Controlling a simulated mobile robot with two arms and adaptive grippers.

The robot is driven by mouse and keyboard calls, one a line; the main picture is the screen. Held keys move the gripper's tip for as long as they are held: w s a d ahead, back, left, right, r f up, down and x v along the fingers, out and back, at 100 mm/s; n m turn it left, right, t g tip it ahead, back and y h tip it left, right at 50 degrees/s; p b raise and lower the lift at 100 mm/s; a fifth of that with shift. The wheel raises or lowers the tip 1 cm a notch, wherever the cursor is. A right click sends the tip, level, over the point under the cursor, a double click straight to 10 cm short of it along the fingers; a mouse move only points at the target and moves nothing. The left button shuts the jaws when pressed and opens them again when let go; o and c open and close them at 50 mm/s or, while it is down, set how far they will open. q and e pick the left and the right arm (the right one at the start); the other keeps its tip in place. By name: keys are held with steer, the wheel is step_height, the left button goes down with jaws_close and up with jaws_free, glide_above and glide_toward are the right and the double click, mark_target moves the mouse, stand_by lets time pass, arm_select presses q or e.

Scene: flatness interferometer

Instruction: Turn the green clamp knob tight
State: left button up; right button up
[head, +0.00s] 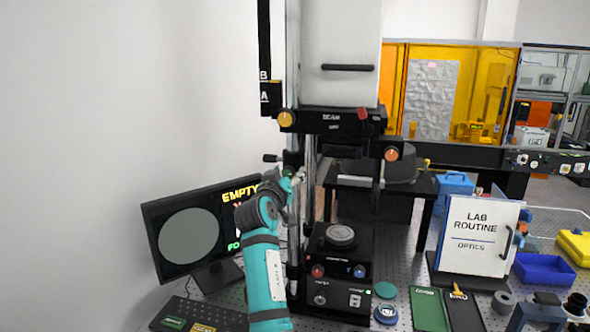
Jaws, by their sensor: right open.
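The tall interferometer stand (341,118) fills the middle of the head view, with orange knobs and a red knob on its black scan head. A small dark green part, seemingly the green clamp knob (290,159), shows at the column's left side, partly hidden by my wrist. My right arm reaches up from the bottom, and my right gripper (298,178) is at the column, just below and beside that knob. Its jaws are open, small and partly hidden; I cannot tell whether they touch the knob. My left gripper is not in view.
A monitor (190,240) with a grey disc and "EMPTY" text stands left of my arm. A round part sits on the black base (341,268). Right are a "LAB ROUTINE" binder (479,234), a blue bin (543,269), mats and small discs on the perforated bench.

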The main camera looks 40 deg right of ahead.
steer(key=shift+w+d, duration=0.15)
steer(key=shift+s+a+r, duration=0.2)
steer(key=shift+a+r, duration=0.05)
steer(key=shift+a, duration=0.15)
steer(key=shift+c, duration=1.4)
steer(key=shift+d, duration=0.15)
jaws_close()
